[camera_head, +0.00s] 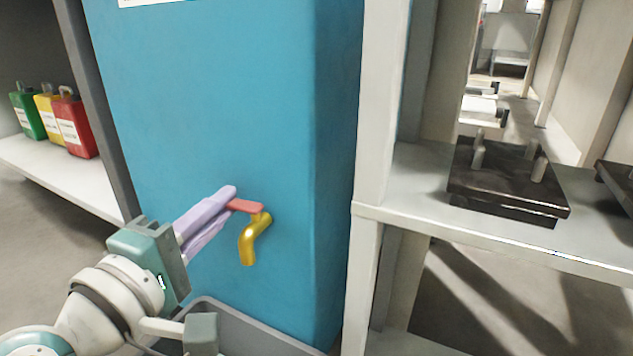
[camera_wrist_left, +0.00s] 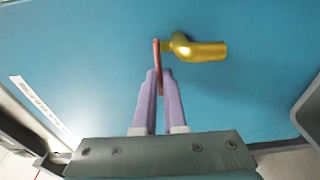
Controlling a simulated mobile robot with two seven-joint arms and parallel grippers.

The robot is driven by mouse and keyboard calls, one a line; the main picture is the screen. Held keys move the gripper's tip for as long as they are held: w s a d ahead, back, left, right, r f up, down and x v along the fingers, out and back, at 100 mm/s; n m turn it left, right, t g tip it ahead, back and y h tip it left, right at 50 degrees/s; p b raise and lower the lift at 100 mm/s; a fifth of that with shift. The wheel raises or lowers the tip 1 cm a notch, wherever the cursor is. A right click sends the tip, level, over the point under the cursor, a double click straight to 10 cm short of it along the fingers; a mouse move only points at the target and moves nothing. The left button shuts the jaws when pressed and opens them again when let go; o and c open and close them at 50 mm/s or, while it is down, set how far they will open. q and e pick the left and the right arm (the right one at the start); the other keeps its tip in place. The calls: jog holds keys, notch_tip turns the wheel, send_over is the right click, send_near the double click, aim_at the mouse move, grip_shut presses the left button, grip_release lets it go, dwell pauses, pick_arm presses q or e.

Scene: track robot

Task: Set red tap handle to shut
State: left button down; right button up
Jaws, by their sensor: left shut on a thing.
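The red tap handle (camera_head: 246,206) sits on top of a yellow tap (camera_head: 253,240) on the front of a blue tank (camera_head: 245,90). In the head view the handle points left from the tap, roughly level. My left gripper (camera_head: 231,197) comes in from the lower left, and its purple fingers are shut on the handle's free end. In the left wrist view the handle (camera_wrist_left: 157,62) runs between the two fingertips (camera_wrist_left: 159,76), with the yellow tap (camera_wrist_left: 200,49) to its right. My right gripper is in neither view.
A grey bin (camera_head: 255,335) stands below the tap. At left, a shelf (camera_head: 70,182) holds green, yellow and red canisters (camera_head: 74,125). At right, a pale shelf (camera_head: 420,208) bears a dark block with pegs (camera_head: 508,185); its upright (camera_head: 378,110) stands beside the tank.

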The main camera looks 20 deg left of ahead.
pick_arm(q)
jog(key=shift+w+m+h+b, duration=0.25)
jog(key=shift+m+h+b, duration=0.6)
jog(key=shift+h, duration=0.35)
jog(key=c, duration=1)
grip_release()
jog(key=shift+a, duration=0.1)
jog(key=shift+s, duration=0.1)
jog(key=s+p, duration=0.1)
jog(key=s, duration=0.2)
jog(key=s+p, duration=0.1)
jog(key=s, duration=0.2)
jog(key=s+a+p, duration=0.1)
jog(key=s, duration=0.2)
jog(key=shift+s, duration=0.4)
